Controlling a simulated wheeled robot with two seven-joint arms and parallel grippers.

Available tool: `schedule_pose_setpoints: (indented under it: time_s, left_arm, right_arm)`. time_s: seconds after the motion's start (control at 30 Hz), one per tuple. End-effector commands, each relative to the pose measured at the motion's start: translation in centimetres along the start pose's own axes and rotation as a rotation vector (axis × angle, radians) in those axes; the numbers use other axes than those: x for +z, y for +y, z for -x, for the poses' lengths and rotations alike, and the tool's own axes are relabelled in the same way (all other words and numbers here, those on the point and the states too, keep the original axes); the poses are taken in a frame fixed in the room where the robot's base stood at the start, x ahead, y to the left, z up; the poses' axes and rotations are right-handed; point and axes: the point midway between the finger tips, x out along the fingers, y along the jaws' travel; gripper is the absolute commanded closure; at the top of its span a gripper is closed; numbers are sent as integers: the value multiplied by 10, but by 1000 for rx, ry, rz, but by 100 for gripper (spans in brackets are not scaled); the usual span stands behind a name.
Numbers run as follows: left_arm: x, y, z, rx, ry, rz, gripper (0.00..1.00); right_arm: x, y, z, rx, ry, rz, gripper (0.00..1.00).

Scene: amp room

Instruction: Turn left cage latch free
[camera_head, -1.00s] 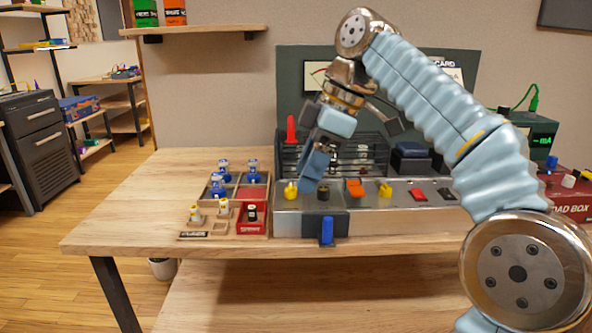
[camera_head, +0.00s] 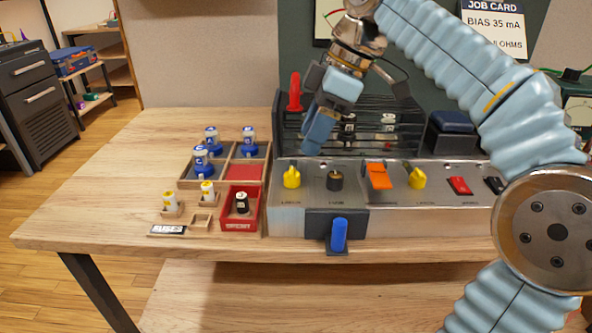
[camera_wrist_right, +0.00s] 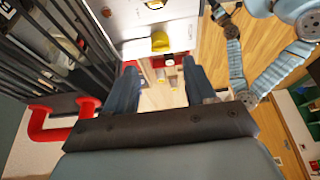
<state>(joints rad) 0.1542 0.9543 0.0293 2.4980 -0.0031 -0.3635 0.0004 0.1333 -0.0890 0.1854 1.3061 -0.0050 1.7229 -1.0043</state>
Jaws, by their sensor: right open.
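The cage (camera_head: 375,135) is a set of dark bars at the back of the grey amp chassis (camera_head: 285,222). A red upright latch (camera_head: 295,92) stands at its left end. In the right wrist view a red bent handle (camera_wrist_right: 38,125), which looks like this latch, is at the lower left, outside the fingers. My right gripper (camera_head: 318,132) hangs before the cage's left part, just right of the latch in the head view. It is open; only the bench and chassis front show between its fingers in the right wrist view (camera_wrist_right: 161,88). My left gripper is not in view.
A blue lever (camera_head: 338,235) is in front. A wooden tray (camera_head: 190,182) with several tubes and a red bin (camera_head: 241,224) stand left. The bench's left side (camera_head: 110,190) is clear.

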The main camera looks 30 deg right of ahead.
Motion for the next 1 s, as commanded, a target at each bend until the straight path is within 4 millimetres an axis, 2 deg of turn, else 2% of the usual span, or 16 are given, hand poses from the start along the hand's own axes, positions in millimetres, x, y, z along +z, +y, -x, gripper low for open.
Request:
schedule_pose_setpoints:
  time_s: [0.03,0.1,0.3,0.5,0.77,1.0]
  left_arm:
    - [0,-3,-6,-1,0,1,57]
    - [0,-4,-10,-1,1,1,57]
    - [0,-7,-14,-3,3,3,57]
    - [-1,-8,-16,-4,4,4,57]
    - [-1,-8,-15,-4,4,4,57]
    - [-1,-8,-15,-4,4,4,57]
  right_arm:
    - [2,0,-16,-3,-2,0,45]
    - [2,-1,-31,-2,-2,0,45]
    - [0,0,-64,0,0,0,45]
    - [0,0,-77,0,0,0,45]
    - [0,0,-78,0,1,0,45]
    - [0,0,-78,0,1,0,82]
